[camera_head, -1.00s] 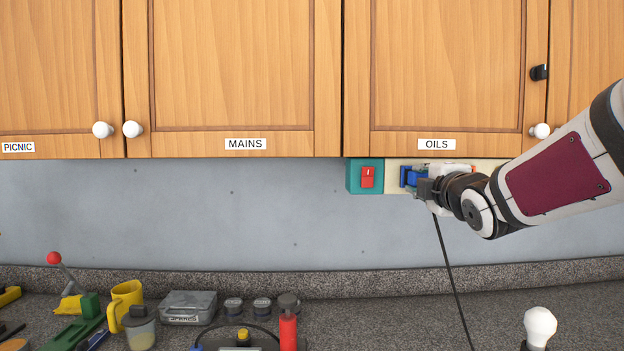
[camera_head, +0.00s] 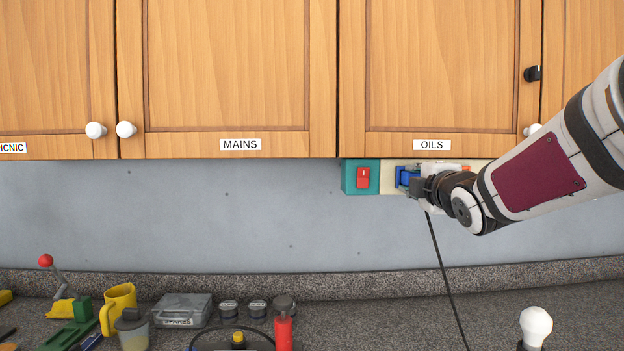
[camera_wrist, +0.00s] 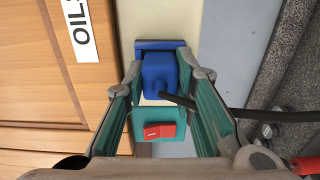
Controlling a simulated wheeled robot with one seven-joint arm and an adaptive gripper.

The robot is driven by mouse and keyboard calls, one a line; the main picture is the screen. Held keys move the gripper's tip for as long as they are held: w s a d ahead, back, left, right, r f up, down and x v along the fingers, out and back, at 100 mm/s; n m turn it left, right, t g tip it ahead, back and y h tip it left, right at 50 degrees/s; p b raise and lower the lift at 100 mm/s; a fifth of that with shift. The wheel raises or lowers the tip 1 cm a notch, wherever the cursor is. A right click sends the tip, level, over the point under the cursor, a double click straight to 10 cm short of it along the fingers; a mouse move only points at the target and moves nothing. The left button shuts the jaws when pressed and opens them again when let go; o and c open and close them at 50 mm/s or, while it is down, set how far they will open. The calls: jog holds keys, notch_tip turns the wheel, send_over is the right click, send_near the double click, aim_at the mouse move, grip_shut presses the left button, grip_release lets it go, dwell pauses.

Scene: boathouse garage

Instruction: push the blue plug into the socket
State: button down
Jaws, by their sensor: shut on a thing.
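The blue plug (camera_head: 407,178) is up at the beige wall panel (camera_head: 387,181) under the OILS cupboard. My gripper (camera_head: 417,185) is shut on it. In the wrist view the plug (camera_wrist: 160,76) sits between my two green-lined fingers, its black cable (camera_wrist: 230,110) leading off to the right. A flat blue plate (camera_wrist: 160,45) shows beyond the plug. I cannot tell whether it belongs to the socket or the plug. The socket's opening is hidden, so I cannot tell how deep the plug sits.
A teal switch box (camera_head: 348,177) with a red rocker (camera_head: 363,178) stands just left of the plug. Cupboards (camera_head: 228,70) hang directly above. The cable (camera_head: 441,265) hangs to the counter. A yellow mug (camera_head: 119,305), a grey case (camera_head: 183,309) and a white bulb (camera_head: 536,325) stand below.

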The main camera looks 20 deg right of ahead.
jog(key=shift+s+a, duration=0.15)
jog(key=shift+s, duration=0.3)
jog(key=shift+s, duration=0.2)
jog(key=shift+v, duration=2.55)
jog(key=shift+a, duration=0.1)
